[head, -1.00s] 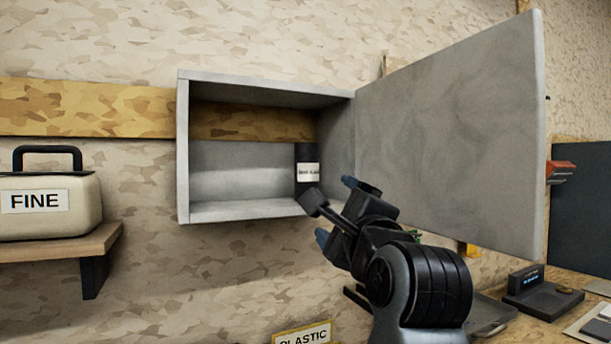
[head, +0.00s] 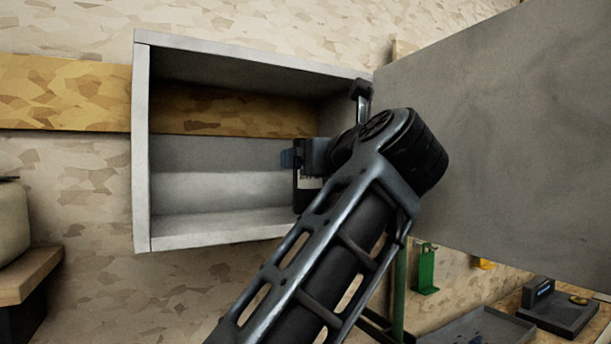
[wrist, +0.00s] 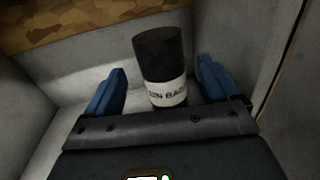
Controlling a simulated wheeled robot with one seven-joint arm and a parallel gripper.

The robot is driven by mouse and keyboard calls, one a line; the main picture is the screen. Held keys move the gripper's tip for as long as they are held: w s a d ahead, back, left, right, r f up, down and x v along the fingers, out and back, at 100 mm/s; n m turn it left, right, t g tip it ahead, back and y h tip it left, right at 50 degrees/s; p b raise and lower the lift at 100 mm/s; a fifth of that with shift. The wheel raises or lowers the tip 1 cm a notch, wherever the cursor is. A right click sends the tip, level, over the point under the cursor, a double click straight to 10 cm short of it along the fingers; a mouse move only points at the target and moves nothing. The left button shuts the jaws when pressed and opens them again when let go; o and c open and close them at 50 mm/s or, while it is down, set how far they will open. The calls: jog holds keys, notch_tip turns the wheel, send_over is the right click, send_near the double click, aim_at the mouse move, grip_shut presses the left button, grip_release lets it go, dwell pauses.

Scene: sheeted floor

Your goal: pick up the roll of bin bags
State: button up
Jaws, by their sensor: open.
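The roll of bin bags (wrist: 158,60) is a black upright cylinder with a white label reading "BIN BAG". It stands in the right part of the open grey wall cabinet (head: 142,150). In the head view the roll (head: 308,190) is mostly hidden behind my wrist. My gripper (wrist: 160,92) is open, with one blue finger on each side of the roll's lower part and gaps visible between fingers and roll. The roll's base is hidden by the gripper body in the wrist view.
The cabinet door (head: 500,130) stands wide open on the right, close to my arm. The left part of the cabinet is empty. A wooden shelf (head: 30,275) with a cream case (head: 12,222) is at the left. A grey tray (head: 480,330) lies at the lower right.

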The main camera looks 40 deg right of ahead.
jog(key=p+x, duration=0.1)
jog(key=x, duration=0.5)
jog(key=shift+s+d+r, duration=0.1)
jog(key=shift+r, duration=0.05)
jog(key=c, duration=1.2)
